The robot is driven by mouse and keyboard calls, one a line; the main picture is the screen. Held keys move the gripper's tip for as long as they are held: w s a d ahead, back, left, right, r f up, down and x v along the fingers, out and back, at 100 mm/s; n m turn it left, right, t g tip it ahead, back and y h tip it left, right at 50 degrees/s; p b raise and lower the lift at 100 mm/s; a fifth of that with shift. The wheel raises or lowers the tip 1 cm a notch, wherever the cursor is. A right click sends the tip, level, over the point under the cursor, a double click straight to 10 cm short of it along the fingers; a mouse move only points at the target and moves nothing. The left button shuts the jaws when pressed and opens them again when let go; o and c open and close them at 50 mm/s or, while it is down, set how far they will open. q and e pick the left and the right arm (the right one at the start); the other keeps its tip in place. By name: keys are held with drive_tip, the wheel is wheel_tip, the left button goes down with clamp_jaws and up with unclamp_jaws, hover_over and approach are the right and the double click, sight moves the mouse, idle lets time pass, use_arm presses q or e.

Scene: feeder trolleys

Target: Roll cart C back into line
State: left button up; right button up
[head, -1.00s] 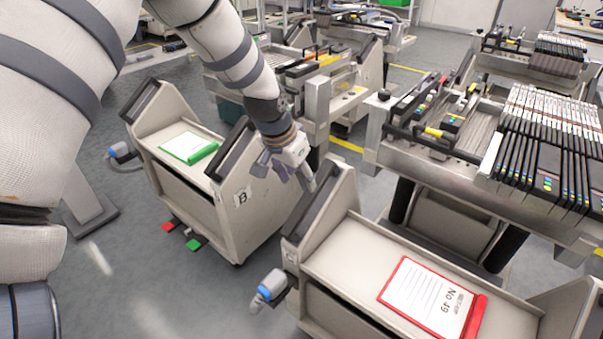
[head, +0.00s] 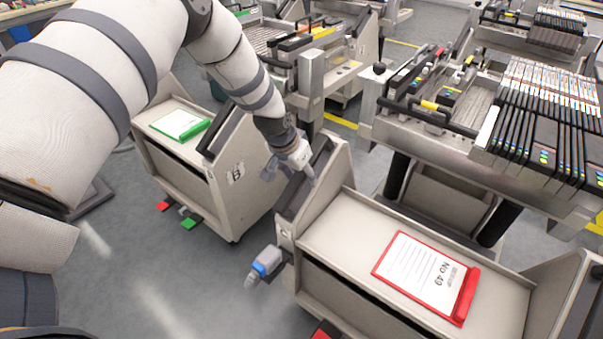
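A beige cart (head: 325,225) with a red-edged clipboard (head: 427,276) on its top stands at the front right. No letter shows on it, so I cannot tell whether it is cart C. A dark handle bar (head: 318,158) runs along its raised left end. My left gripper (head: 289,176) is at this handle, pointing down, with its fingers apart. I cannot tell whether it touches the bar. A second beige cart marked B (head: 237,172), with a green clipboard (head: 180,124), stands to the left, partly behind my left arm. My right gripper is not in view.
A blue and grey plug (head: 264,266) sticks out from the front cart's left end. A feeder rack (head: 460,150) stands behind that cart. Red and green pedals (head: 188,223) show under cart B. The floor (head: 170,285) at the front left is clear.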

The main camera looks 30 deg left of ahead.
use_arm(q)
clamp_jaws()
drive_tip(key=shift+w+f, duration=0.2)
drive_tip(key=shift+w, duration=0.1)
drive_tip(key=shift+w+r+b, duration=0.15)
drive_tip(key=shift+w+b, duration=0.5)
drive_tip(key=shift+w, duration=0.05)
drive_tip(key=shift+w+d+r, duration=0.1)
drive_tip(key=shift+w+r, duration=0.15)
drive_tip(key=shift+w, duration=0.3)
drive_tip(key=shift+w+f, duration=0.1)
drive_tip(key=shift+w, duration=0.2)
drive_tip(key=shift+o, duration=0.6)
unclamp_jaws()
drive_tip(key=shift+s, duration=0.2)
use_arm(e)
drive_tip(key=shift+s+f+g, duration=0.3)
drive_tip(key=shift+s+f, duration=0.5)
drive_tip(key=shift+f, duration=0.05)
